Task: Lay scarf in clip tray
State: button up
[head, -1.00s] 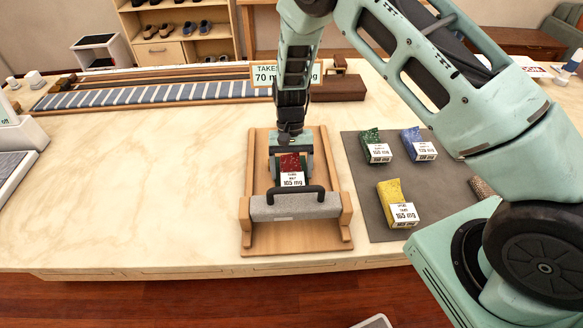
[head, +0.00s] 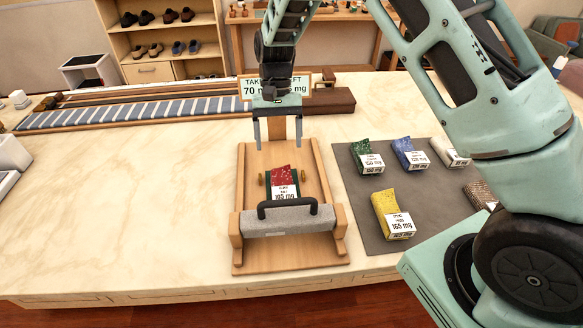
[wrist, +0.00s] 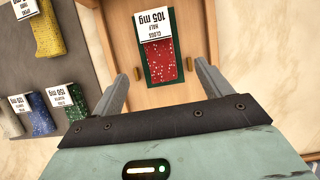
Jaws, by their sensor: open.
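The red speckled scarf (head: 280,176) with a white label reading 105 mg lies in the wooden clip tray (head: 292,260), between two small brass pegs. In the wrist view the scarf (wrist: 160,62) lies flat on a dark green inset, its label end away from my gripper. A grey bar (head: 285,222) with a black handle (head: 286,203) crosses the tray's near end, close to the label; whether it touches the label I cannot tell. My gripper (head: 278,136) is open and empty, above the tray's far end and apart from the scarf. Its open fingers also show in the wrist view (wrist: 163,76).
A grey mat (head: 375,222) on the right bears several folded, labelled pieces in green, blue, yellow, white and brown. A long striped strip (head: 140,111) in a wooden frame and a sign (head: 245,87) stand behind. The counter left of the tray is clear.

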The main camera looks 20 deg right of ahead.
jog(key=s+a+r+n+t, duration=0.1)
jog(key=s+a+r+n, duration=0.3)
jog(key=s, duration=0.3)
jog(key=s+a+r+n, duration=0.1)
jog(key=s+a+r, duration=0.35)
jog(key=s, duration=0.25)
jog(key=s+r+n+t, duration=0.1)
jog(key=s+n, duration=0.2)
jog(key=s, duration=0.5)
jog(key=s+d+r+n+t, duration=0.1)
jog(key=s+r+n+t, duration=0.1)
jog(key=s, duration=0.6)
jog(key=shift+s+d+n+h, duration=0.25)
jog(key=shift+n+h, duration=0.15)
jog(key=shift+n, duration=0.2)
jog(key=shift+r, duration=0.1)
